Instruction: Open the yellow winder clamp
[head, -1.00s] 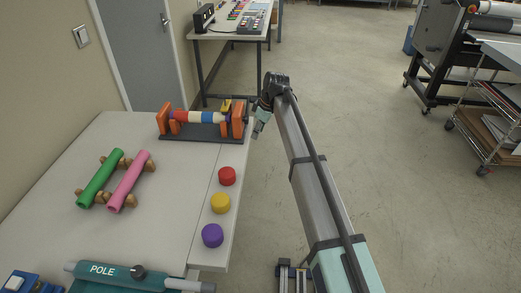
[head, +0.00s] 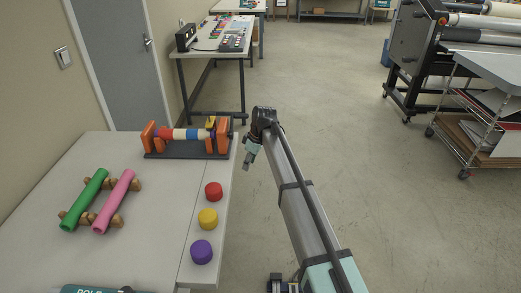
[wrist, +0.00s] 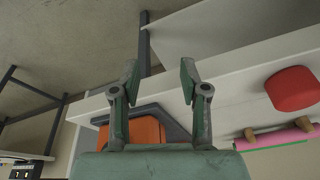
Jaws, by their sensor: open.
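The winder (head: 172,146) stands at the far end of the near table, with orange end blocks on a dark base and a roller banded in red, white and blue. The yellow clamp (head: 211,122) sits on top near its right-hand block. My gripper (head: 248,163) is just right of the winder, past the table edge, pointing down. In the wrist view my gripper (wrist: 158,80) is open and empty. An orange block (wrist: 147,131) of the winder shows behind its fingers. The yellow clamp cannot be made out in the wrist view.
Red (head: 213,191), yellow (head: 208,218) and purple (head: 202,251) caps line the table's right side. Green (head: 86,199) and pink (head: 114,201) rolls lie on the left on wooden holders. Floor to the right is open, up to a wire cart (head: 470,140).

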